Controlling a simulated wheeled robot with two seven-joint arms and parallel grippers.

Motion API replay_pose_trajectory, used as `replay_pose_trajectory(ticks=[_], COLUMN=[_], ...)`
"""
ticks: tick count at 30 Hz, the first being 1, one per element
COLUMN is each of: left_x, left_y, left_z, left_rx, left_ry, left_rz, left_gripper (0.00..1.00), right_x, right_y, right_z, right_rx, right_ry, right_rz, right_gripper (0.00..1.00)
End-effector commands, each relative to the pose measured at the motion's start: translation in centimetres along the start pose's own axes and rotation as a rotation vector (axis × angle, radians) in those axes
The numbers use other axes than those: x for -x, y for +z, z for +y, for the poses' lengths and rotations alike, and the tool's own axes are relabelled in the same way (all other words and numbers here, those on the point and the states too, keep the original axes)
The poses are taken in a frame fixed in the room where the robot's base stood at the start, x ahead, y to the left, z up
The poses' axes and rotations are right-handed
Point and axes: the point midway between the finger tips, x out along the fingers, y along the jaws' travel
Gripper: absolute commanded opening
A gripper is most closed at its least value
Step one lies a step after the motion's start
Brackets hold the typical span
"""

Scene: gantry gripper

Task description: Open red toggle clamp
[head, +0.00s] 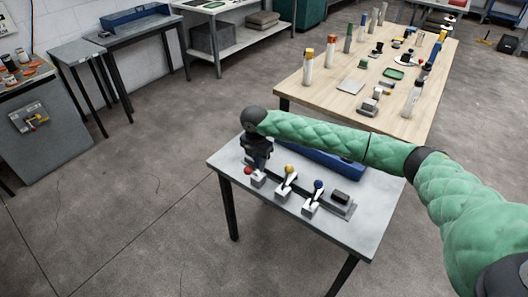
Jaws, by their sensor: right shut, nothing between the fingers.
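The red toggle clamp (249,171) is the leftmost of three clamps on the small grey table (345,231). Its red ball knob and pale base show, and the rest is partly hidden by my gripper. My right gripper (260,167) points down right behind the red knob, very close to it. I cannot tell whether it touches the clamp. Its dark fingers look closed and hold nothing. A yellow-knobbed clamp (287,180) and a blue-knobbed clamp (313,198) stand to the right. My left gripper is out of view.
A blue tray (325,163) lies behind the clamps, partly under my green right arm. A dark block (341,197) sits on a plate right of the blue clamp. A wooden table (345,66) with many bottles and tools stands behind. The floor at left is clear.

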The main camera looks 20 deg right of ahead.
Motion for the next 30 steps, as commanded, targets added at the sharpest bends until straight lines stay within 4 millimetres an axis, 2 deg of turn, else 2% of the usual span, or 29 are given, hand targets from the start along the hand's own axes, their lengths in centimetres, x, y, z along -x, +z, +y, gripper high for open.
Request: replay_pose_trajectory(ticks=[14,30], left_x=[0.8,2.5], left_y=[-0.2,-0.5], left_z=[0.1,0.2], left_rx=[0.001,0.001], left_ry=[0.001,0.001], left_rz=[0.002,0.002], left_gripper=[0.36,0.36], right_x=[2.6,8.5], right_y=[1.0,0.9], right_z=[0.0,0.0], right_rx=[0.001,0.001], right_ry=[0.001,0.001], right_rz=[0.000,0.000], right_gripper=[0.00,0.00])
